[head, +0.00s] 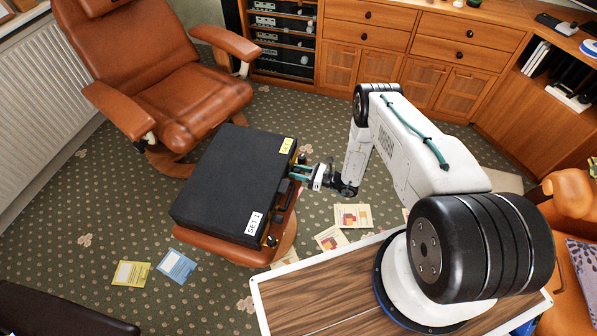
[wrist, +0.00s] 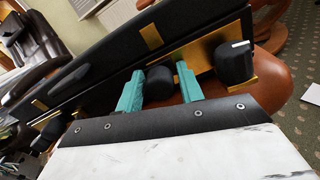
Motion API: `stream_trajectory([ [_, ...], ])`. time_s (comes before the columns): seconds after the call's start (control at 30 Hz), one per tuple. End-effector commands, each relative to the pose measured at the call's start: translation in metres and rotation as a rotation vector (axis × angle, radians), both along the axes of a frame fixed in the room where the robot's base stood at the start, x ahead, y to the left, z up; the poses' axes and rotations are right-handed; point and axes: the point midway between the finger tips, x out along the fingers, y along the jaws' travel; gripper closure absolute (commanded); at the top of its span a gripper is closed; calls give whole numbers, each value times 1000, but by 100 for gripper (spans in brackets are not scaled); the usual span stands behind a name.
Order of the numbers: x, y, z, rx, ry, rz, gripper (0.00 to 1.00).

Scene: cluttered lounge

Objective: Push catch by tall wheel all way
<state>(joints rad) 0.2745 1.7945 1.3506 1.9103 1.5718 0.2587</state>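A black case (head: 225,180) with a white "SET 1" label lies shut on a brown leather footstool. In the wrist view its front side (wrist: 110,62) runs diagonally, with a brass plate (wrist: 203,52) on it. A short black cylinder (wrist: 160,86) and a black knob with a white mark (wrist: 235,63) are at this plate. Which is the catch and which the tall wheel I cannot tell for sure. My gripper (head: 303,172) is at the case's right side; its teal fingers (wrist: 158,76) are apart, one on each side of the cylinder. Contact is unclear.
Another brass fitting (wrist: 47,119) is further left along the case. The leather footstool (head: 283,238) supports the case. A brown armchair (head: 165,85) stands behind, wooden cabinets (head: 425,60) at the back. Cards (head: 352,216) lie on the carpet. A wood-topped table (head: 320,290) is in front.

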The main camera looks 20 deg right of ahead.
Motion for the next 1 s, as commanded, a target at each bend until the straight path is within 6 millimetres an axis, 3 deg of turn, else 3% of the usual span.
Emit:
stream_trajectory([
  [0.23, -2, -4, 0, 0, 0, -2, 63],
  [0.7, -42, -60, 0, 0, 0, -2, 63],
  [1.0, -46, -64, 0, 0, 0, 0, 63],
])
